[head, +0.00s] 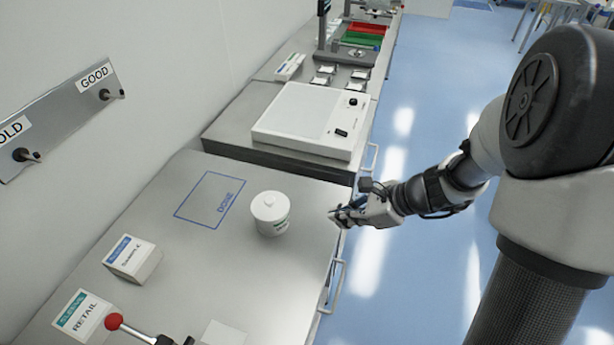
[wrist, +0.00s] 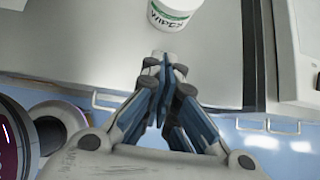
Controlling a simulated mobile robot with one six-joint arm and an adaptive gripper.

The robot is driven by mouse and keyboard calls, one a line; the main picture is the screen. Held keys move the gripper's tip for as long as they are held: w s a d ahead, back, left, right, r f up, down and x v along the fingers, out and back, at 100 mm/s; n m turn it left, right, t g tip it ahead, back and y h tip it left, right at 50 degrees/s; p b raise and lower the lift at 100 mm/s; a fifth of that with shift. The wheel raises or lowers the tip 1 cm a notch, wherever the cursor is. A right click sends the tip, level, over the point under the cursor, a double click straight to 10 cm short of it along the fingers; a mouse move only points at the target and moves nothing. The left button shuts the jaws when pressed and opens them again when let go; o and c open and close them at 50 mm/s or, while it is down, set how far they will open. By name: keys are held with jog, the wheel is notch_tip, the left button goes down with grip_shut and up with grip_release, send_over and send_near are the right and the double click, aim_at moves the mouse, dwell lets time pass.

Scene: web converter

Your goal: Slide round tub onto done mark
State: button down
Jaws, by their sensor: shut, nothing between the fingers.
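The round tub (head: 270,214) is white with a lidded top and stands upright on the steel counter, just right of the done mark. The done mark (head: 188,218) is a blue outlined rectangle with the word DONE on the counter, and its inside is empty. My gripper (head: 335,215) is at the counter's right edge, to the right of the tub and apart from it. In the wrist view my gripper (wrist: 165,62) is shut and empty, with its fingertips pointing toward the tub (wrist: 174,14). The tub's top is cut off there.
A white box (head: 132,260) and a RETAIL box (head: 82,316) stand at the counter's left. A red-knobbed lever (head: 114,321) is at the front. A white flat device (head: 306,120) sits on the farther counter. A rail handle (head: 335,287) runs along the right edge.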

jog(key=f, duration=0.1)
jog(key=b, duration=0.4)
send_near(288, 223)
jog(key=f, duration=0.2)
jog(key=d+f, duration=0.1)
jog(key=shift+s+f+m, duration=0.25)
jog(key=shift+f+m, duration=0.05)
jog(key=shift+m, duration=0.1)
jog(key=a, duration=0.1)
jog(key=w+a, duration=0.1)
jog(key=a, duration=0.1)
jog(key=shift+w+b, duration=0.3)
jog(key=shift+w+a+r, duration=0.1)
jog(key=shift+w+a, duration=0.1)
jog(key=shift+a, duration=0.15)
jog(key=w+a+p, duration=0.1)
jog(key=w+a, duration=0.2)
jog(key=a, duration=0.3)
jog(key=w+a+p, duration=0.1)
jog(key=w+a, duration=0.2)
jog(key=a, duration=0.3)
jog(key=w+a+p, duration=0.1)
jog(key=w+a, duration=0.2)
jog(key=a, duration=0.3)
jog(key=shift+w+a+r, duration=0.1)
jog(key=shift+w+a, duration=0.05)
jog(key=shift+a, duration=0.2)
jog(key=shift+w+a+p, duration=0.25)
jog(key=shift+a+p, duration=0.1)
jog(key=shift+a, duration=0.15)
